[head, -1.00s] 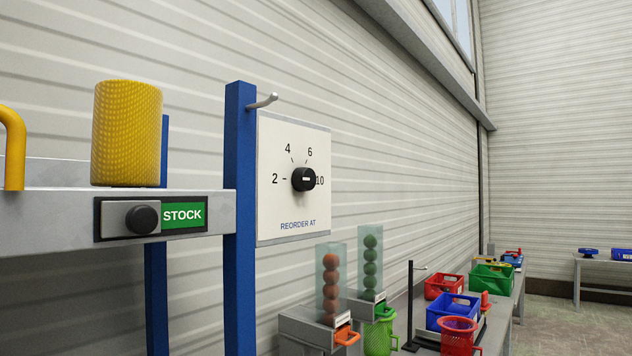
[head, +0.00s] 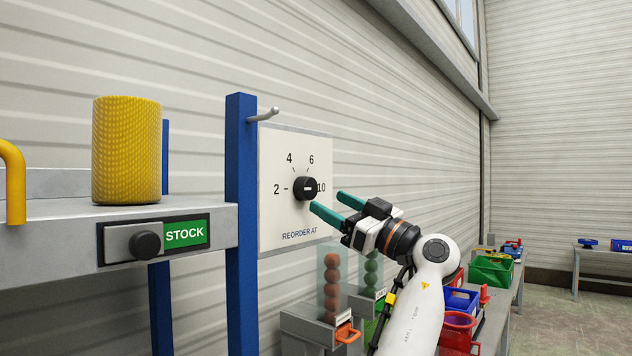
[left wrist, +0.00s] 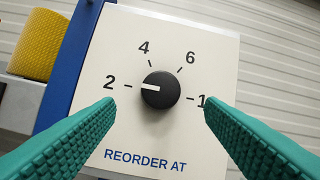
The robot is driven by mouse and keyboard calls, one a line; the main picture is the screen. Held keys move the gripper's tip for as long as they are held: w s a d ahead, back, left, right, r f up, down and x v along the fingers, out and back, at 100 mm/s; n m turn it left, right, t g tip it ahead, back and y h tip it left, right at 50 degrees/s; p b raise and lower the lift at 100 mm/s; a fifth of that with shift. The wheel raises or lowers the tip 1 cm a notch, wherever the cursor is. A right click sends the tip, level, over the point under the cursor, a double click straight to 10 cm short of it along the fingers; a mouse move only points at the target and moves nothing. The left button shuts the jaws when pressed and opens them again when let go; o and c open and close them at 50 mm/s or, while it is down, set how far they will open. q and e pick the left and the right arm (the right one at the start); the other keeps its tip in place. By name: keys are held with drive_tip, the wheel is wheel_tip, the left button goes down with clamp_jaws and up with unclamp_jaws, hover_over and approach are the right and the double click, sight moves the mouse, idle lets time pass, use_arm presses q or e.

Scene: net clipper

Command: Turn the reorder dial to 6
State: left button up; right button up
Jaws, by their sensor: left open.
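The reorder dial is a round black knob (head: 305,188) on a white panel (head: 280,222) marked 2, 4, 6 and 10, with "REORDER AT" below. In the left wrist view the knob (left wrist: 160,92) has a white line on its left half that points toward the 2. My left gripper (head: 326,201) is open, its teal fingers reaching toward the panel just right of and below the knob in the head view. In the left wrist view the fingers (left wrist: 159,107) stand on either side of the knob, apart from it. The "10" is partly hidden by the right finger. My right gripper is not in view.
A blue post (head: 241,190) with a metal hook (head: 263,115) stands left of the panel. A grey shelf (head: 60,237) holds a yellow cylinder (head: 127,150) and a STOCK label. Ball tubes (head: 331,285) and coloured baskets stand on a bench below right.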

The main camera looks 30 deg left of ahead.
sight(312, 192)
use_arm(q)
drive_tip(key=p+x, duration=0.2)
drive_tip(key=x, duration=0.2)
drive_tip(key=shift+a+r, duration=0.1)
drive_tip(key=shift+r, duration=0.1)
drive_tip(key=shift+a, duration=0.5)
